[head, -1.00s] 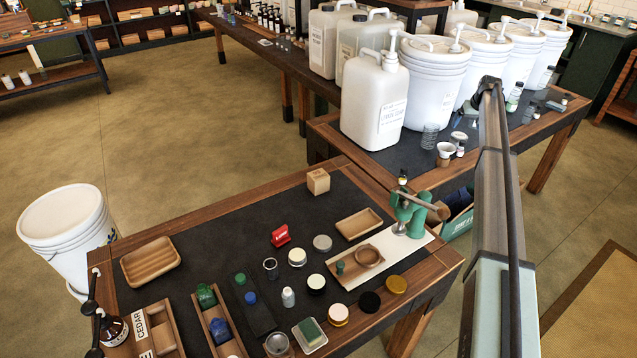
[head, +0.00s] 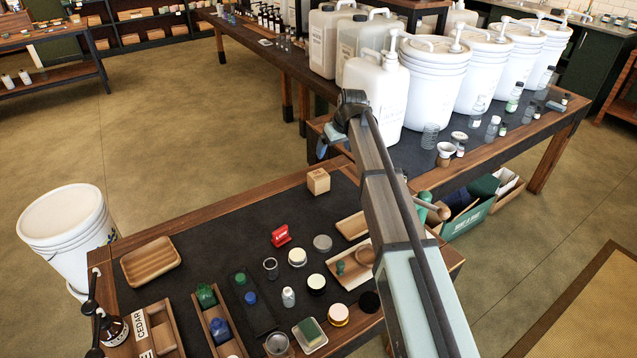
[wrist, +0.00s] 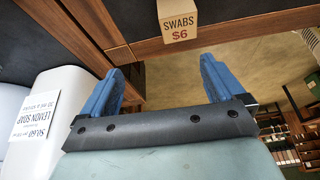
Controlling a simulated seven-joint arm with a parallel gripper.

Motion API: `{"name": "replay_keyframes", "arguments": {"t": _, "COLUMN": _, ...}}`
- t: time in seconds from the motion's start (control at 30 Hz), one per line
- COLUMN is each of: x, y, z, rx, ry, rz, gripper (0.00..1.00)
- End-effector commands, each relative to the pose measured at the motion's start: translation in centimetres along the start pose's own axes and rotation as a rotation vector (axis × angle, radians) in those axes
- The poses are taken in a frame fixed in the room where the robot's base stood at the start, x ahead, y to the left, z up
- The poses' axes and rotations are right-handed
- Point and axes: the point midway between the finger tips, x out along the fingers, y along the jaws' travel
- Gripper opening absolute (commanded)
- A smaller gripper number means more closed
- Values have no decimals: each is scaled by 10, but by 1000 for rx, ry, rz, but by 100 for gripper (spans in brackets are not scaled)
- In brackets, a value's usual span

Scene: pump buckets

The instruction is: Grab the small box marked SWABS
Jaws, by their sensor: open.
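The small box (head: 318,181) is a light tan cube that stands near the back edge of the near table's dark top. In the wrist view the box (wrist: 180,22) shows its marking "SWABS $6" at the top of the picture, ahead of the fingers. My gripper (wrist: 160,66) has its two blue fingers spread wide with nothing between them. In the head view my gripper (head: 327,146) is a little above and behind the box, apart from it, and partly hidden by my wrist.
Jars, a red tag (head: 281,236) and wooden trays lie on the near table (head: 225,211) in front of the box. A soap jug (head: 377,92) stands close right of my wrist; it shows at left in the wrist view (wrist: 42,112). My arm hides the table's right side.

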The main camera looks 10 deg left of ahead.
Motion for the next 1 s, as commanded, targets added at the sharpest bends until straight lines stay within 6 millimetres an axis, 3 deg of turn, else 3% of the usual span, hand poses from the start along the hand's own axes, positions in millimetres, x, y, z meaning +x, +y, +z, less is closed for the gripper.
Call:
{"name": "replay_keyframes", "arguments": {"t": 0.03, "x": -3, "y": -17, "z": 6, "rx": -16, "ry": 0, "rz": -6, "gripper": 96}}
{"name": "replay_keyframes", "arguments": {"t": 0.2, "x": -2, "y": -37, "z": 10, "rx": -39, "ry": 0, "rz": -16, "gripper": 96}}
{"name": "replay_keyframes", "arguments": {"t": 0.7, "x": 69, "y": -38, "z": 9, "rx": -39, "ry": -2, "rz": -16, "gripper": 96}}
{"name": "replay_keyframes", "arguments": {"t": 1.0, "x": 83, "y": -38, "z": 9, "rx": -39, "ry": -1, "rz": -16, "gripper": 96}}
